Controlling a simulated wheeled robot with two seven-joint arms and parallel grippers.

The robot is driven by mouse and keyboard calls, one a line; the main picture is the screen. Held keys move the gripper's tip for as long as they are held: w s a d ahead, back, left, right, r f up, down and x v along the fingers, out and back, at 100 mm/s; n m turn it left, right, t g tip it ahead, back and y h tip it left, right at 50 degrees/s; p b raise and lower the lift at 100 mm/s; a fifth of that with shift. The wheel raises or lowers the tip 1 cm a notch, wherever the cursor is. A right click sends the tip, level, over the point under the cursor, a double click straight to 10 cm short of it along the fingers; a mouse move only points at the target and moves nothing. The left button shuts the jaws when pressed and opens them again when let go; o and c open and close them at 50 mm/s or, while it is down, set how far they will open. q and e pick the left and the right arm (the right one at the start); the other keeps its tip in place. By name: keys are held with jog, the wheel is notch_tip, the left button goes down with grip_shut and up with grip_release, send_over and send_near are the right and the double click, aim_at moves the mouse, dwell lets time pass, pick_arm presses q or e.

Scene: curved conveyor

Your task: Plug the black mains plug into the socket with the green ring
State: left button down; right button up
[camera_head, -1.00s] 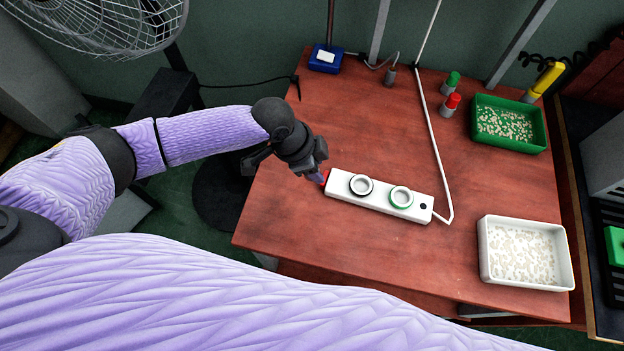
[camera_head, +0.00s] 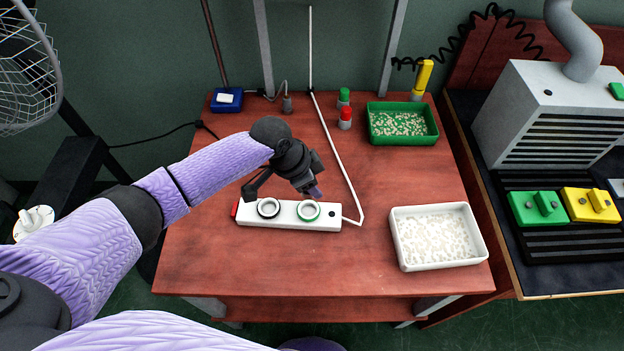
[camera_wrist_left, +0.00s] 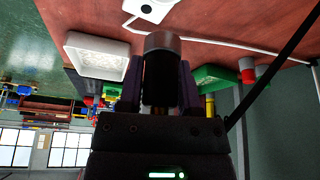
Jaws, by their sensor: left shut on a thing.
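The white power strip (camera_head: 239,217) lies on the red-brown table. Its left socket has a black ring (camera_head: 268,208), and its right socket has a green ring (camera_head: 308,211). My left gripper (camera_head: 315,191) is above and just behind the green-ringed socket, apart from the strip. In the left wrist view its purple fingers are shut on a dark cylindrical thing, which I take for the black plug (camera_wrist_left: 160,77). The head view hides most of the plug behind the gripper. In the wrist view the strip's end shows at the top edge. My right gripper is not in view.
A white tray (camera_head: 397,250) of pale pieces stands right of the strip, and a green tray (camera_head: 404,142) behind it. Red-capped (camera_head: 345,118) and green-capped (camera_head: 343,98) bottles stand at the back. A white cord (camera_head: 340,160) runs behind the strip. The table front is clear.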

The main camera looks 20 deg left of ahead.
aim_at(317, 208)
pick_arm(q)
notch_tip(317, 208, down, 6)
jog(key=b, duration=0.3)
jog(key=shift+r, duration=0.25)
jog(key=shift+f+b, duration=0.15)
jog(key=shift+b, duration=0.15)
jog(key=shift+p, duration=0.55)
dwell(0.6)
jog(key=shift+f+b, duration=0.85)
jog(key=shift+f, duration=0.15)
jog(key=shift+c, duration=1)
grip_release()
jog(key=shift+r, duration=0.1)
jog(key=p+v, duration=0.4)
jog(key=v, duration=0.6)
jog(key=shift+p, duration=0.35)
